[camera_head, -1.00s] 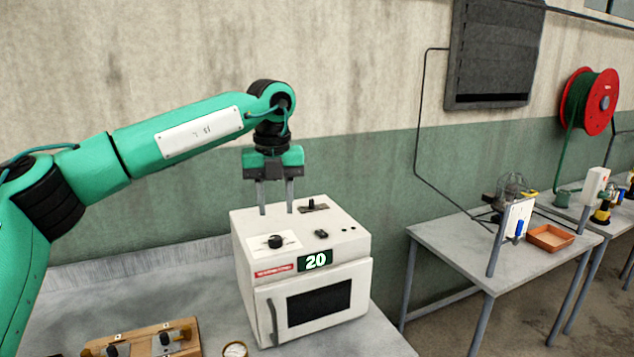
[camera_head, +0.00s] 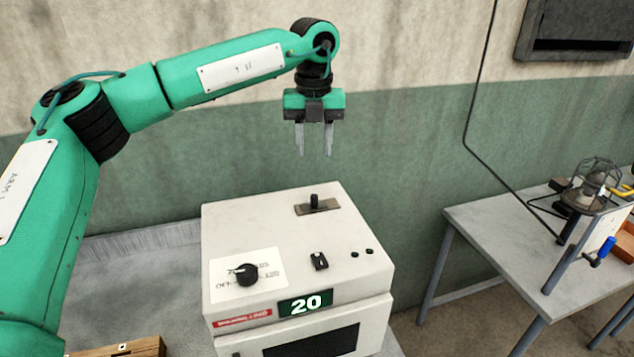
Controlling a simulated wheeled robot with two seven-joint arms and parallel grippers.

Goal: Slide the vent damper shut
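The white oven-like box (camera_head: 230,225) stands on the grey table, with a dark window and a green display reading 20 on its front. The vent damper (camera_head: 315,204) is a small black knob on a brownish slotted plate at the back of its top. My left gripper (camera_head: 314,154) points down above the back of the box, over the damper in the picture and apart from it. Its two grey fingers are spread a little, with nothing between them. My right gripper is not in view.
A round black dial (camera_head: 246,273) on a white label and a small black switch (camera_head: 319,261) are on the box's top. A wooden block (camera_head: 120,348) shows at the lower left. Another table (camera_head: 490,238) with a caged lamp stands at right.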

